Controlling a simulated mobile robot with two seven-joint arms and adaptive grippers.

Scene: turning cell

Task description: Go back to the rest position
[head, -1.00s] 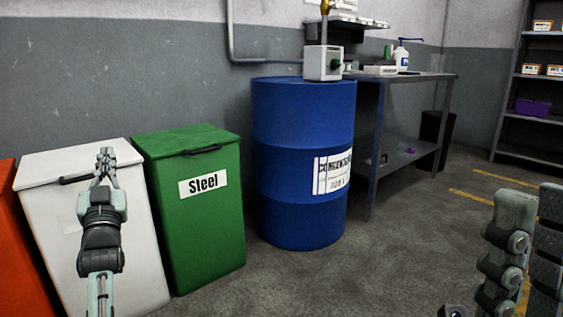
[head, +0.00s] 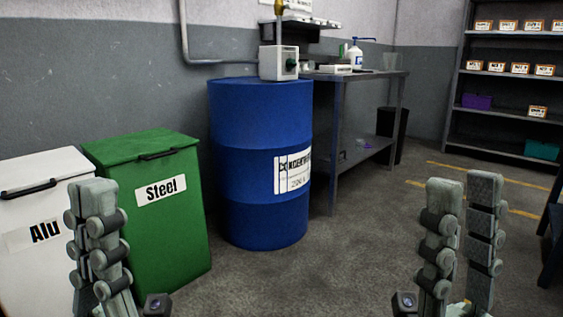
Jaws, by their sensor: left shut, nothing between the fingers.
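My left gripper (head: 98,212) points up at the lower left, in front of the white bin and the green bin. Its fingers are together with nothing between them. My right gripper (head: 463,215) points up at the lower right, over open floor. Its two fingers stand apart with a gap between them and nothing in the gap. The lower parts of both arms are outside the picture.
A white bin marked Alu (head: 45,197), a green bin marked Steel (head: 160,230) and a blue drum (head: 258,125) line the wall. A metal bench (head: 390,80) stands behind the drum, shelves (head: 500,93) at the back right. Floor in the middle is clear.

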